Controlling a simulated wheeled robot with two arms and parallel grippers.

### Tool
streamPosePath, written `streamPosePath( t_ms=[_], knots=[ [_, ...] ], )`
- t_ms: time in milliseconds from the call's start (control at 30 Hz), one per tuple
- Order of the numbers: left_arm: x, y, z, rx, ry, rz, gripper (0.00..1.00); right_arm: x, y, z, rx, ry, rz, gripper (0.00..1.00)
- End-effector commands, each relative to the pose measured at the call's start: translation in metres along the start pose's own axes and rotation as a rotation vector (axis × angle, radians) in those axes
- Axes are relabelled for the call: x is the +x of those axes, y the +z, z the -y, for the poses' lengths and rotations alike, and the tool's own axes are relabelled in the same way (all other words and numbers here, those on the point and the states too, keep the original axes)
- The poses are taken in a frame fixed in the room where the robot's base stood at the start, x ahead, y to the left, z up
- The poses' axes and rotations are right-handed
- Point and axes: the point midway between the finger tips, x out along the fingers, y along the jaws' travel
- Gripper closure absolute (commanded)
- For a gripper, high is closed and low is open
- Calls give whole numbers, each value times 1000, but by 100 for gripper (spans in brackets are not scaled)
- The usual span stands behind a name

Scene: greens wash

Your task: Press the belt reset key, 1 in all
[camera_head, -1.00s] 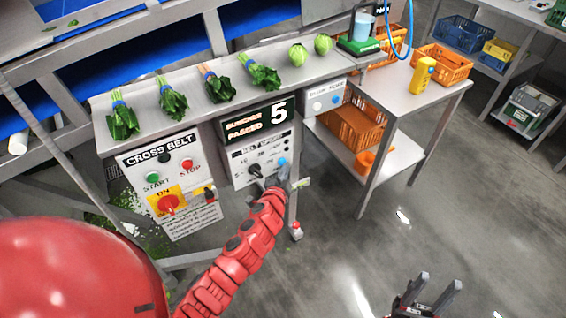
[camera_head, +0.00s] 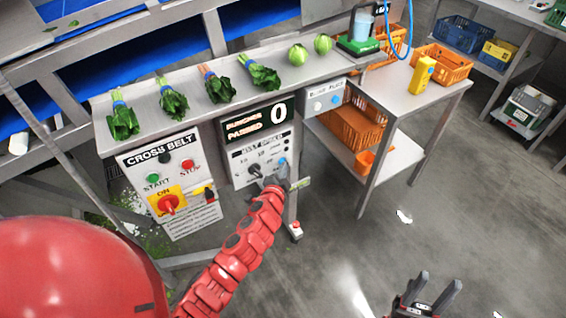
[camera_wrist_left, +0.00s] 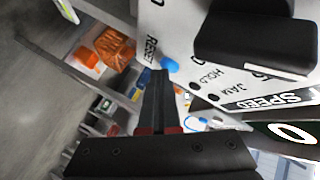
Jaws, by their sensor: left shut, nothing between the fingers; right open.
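The belt speed panel (camera_head: 247,154) carries a black knob and a blue reset key (camera_head: 283,162). In the left wrist view the key (camera_wrist_left: 170,65), labelled RESET, shows just past my left gripper (camera_wrist_left: 160,76), whose shut fingertips are at or very near it. I cannot tell whether they touch. The head view shows my left gripper (camera_head: 284,174) in front of the key, partly covering the panel. The counter display (camera_head: 258,122) above reads 0 bunches passed. My right gripper (camera_head: 430,285) is open and empty, low over the floor.
The cross belt panel (camera_head: 158,160) with start, stop and a red switch hangs to the left. Several leafy bunches lie on the steel ledge (camera_head: 205,125) above. A side table (camera_head: 415,98) with orange crates stands right.

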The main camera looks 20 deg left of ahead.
Motion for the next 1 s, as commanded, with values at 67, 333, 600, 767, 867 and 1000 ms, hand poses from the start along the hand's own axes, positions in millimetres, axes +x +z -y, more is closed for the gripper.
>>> streamPosePath(
  t_ms=[67,333,600,767,867,1000],
  knots=[
    [-1,0,-2,0,0,0,100,-2,0,0,0,0,0,50],
    [-10,-6,-9,0,0,1,100,-8,1,0,0,0,0,50],
    [-12,-8,-8,0,0,1,100,-8,1,0,0,0,0,50],
    [-14,-10,-11,0,0,-1,100,-10,2,0,0,0,0,50],
    [-18,-13,-16,1,1,-4,100,-14,2,1,0,0,0,50],
    [-28,-18,-24,2,2,-1,100,-22,4,1,0,0,0,50]
  ],
)
